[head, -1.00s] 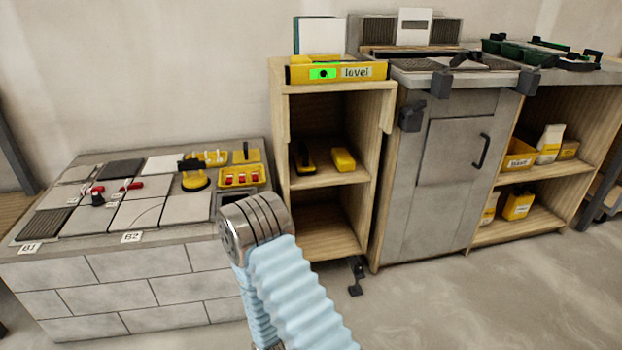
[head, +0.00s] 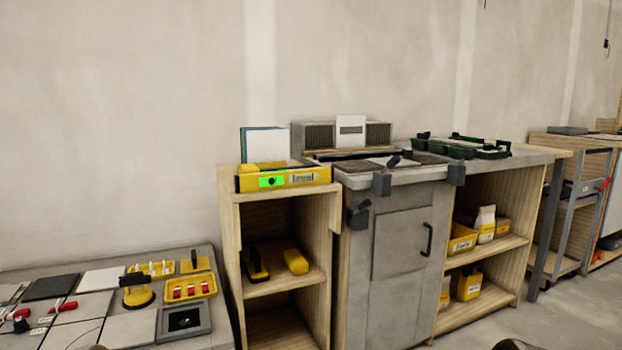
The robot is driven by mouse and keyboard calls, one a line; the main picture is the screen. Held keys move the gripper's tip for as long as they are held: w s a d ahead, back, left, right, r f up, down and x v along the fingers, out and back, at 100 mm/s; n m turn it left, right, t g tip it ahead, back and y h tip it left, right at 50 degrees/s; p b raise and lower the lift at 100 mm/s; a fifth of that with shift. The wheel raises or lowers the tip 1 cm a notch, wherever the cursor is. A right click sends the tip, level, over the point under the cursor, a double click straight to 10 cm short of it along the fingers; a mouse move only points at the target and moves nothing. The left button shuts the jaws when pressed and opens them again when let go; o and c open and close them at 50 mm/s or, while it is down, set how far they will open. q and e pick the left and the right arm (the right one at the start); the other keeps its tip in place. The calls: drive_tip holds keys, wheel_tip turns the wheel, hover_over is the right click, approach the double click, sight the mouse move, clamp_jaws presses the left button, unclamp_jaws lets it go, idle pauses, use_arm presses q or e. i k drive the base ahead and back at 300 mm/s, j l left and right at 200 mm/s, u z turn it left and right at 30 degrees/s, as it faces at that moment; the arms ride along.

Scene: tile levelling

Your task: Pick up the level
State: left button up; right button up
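The yellow level (head: 284,180) with a bright green vial window lies along the front of the top of a narrow wooden shelf unit (head: 232,215), left of the picture's middle. Nothing is touching it except what it rests on. Neither of my grippers can be made out in the head view. Only small dark rounded shapes show at the bottom edge, and I cannot tell what they are.
A tiled bench (head: 122,328) with a yellow tray (head: 188,287) and a suction cup tool (head: 137,292) stands at the lower left. A grey cabinet (head: 392,260) adjoins the shelf on the right. Open floor (head: 565,315) lies at the lower right.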

sight(266, 181)
drive_tip(key=i+j+z, duration=0.3)
drive_tip(key=i+j, duration=0.6)
drive_tip(key=i, duration=0.1)
